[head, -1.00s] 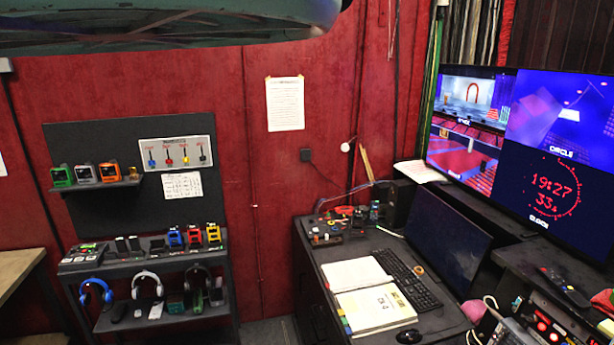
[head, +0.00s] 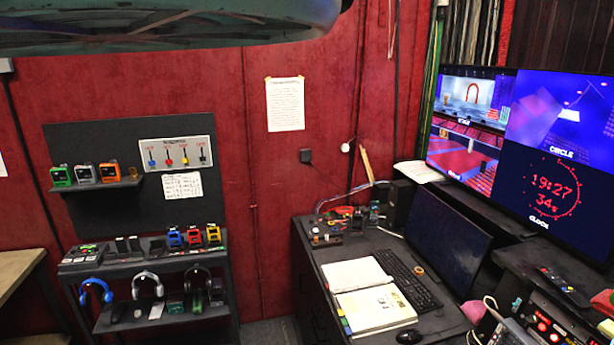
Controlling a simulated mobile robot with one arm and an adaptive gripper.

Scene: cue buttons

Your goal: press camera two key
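No key labelled camera two can be made out in the head view. A dark control panel with lit red buttons (head: 545,328) shows at the lower right edge, partly cut off by the frame. A small panel of coloured switches (head: 177,155) in blue, red, yellow and black hangs on the dark board at left; its labels are too small to read. My gripper is not in view.
The desk holds an open book (head: 372,300), a black keyboard (head: 408,280), a mouse (head: 409,337) and a dark monitor (head: 447,243). Large screens (head: 545,150) stand at right. A shelf (head: 150,258) with headphones and small devices stands at left against the red wall.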

